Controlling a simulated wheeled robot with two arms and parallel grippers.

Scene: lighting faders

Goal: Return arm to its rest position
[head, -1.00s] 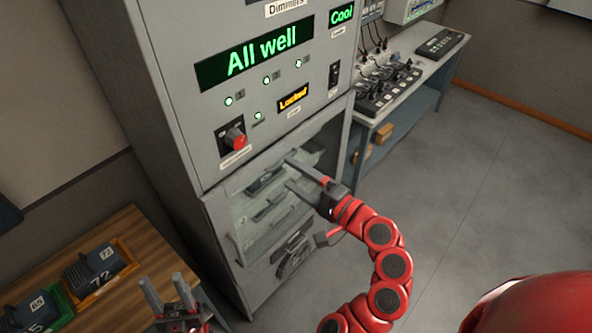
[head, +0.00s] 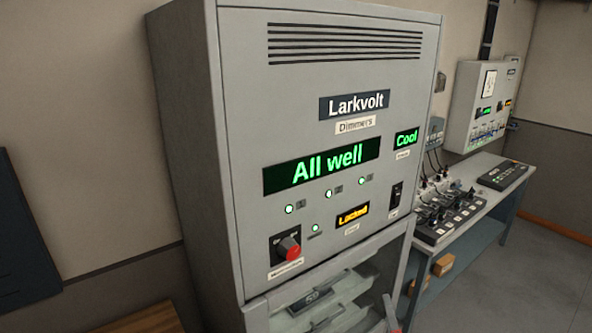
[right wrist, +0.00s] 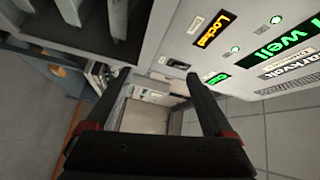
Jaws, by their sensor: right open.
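My right gripper shows in the right wrist view (right wrist: 157,76) with its two dark fingers spread wide and nothing between them. In the head view only a small part of it (head: 390,314) shows at the bottom edge, in front of the dimmer cabinet's lower part. The grey dimmer cabinet (head: 245,120) fills the middle of the head view. Its displays read "All well" (head: 322,166), "Cool" (head: 406,139) and "Locked" (head: 352,215). My left gripper is out of view.
The glazed lower bay (head: 345,285) of the cabinet holds modules close to the right gripper. A side table (head: 480,205) with a fader console (head: 448,215) stands to the right. Open floor (head: 520,275) lies at the lower right.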

